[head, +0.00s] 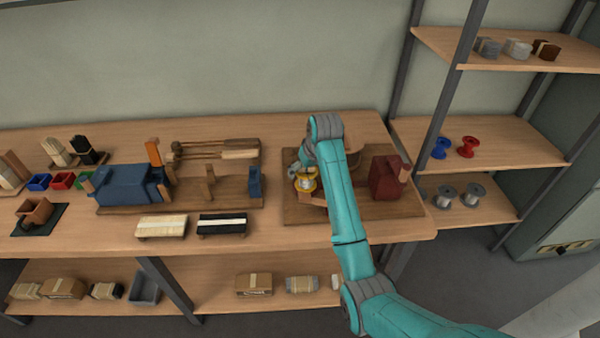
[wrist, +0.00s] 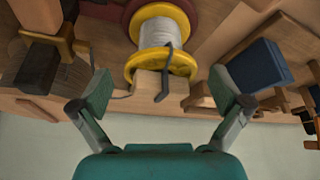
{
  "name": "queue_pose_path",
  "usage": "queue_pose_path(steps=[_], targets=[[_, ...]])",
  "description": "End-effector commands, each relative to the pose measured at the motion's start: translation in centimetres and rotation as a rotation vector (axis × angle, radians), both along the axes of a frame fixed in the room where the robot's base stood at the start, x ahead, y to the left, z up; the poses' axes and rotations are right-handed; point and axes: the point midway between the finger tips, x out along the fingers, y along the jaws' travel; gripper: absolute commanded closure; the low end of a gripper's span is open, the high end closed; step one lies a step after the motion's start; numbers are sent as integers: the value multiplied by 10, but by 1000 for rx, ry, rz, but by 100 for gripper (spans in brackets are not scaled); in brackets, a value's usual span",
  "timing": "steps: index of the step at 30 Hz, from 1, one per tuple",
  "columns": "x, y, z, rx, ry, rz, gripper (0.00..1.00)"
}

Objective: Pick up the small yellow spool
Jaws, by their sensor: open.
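The small yellow spool (wrist: 160,35) has yellow flanges and pale thread wound on its core. In the wrist view it sits at the top middle, beyond my open fingertips and roughly centred between them. A wooden block and a dark hooked piece show in front of its near flange. My gripper (wrist: 160,90) is open, with nothing between its fingers. In the head view the spool (head: 306,182) stands on the wooden board at the right of the bench, with my gripper (head: 300,172) close beside it and partly hidden by my arm. I cannot tell whether they touch.
A dark red block (head: 385,178) stands right of my arm on the same board. A blue machine (head: 130,186) and brush blocks are to the left. A shelf holds blue and red spools (head: 468,146) and grey spools (head: 472,194). A blue block (wrist: 258,72) is beside my right finger.

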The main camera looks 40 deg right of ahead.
Motion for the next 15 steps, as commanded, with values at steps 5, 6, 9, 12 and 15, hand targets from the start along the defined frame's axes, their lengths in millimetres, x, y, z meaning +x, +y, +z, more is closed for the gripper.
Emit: queue_pose_path(steps=[5, 6, 9, 12, 15], targets=[[-7, -1, -14, 0, 0, 0, 0], [-7, -1, -14, 0, 0, 0, 0], [-7, -1, -14, 0, 0, 0, 0], [-7, -1, -13, 0, 0, 0, 18], [-7, -1, -13, 0, 0, 0, 43]])
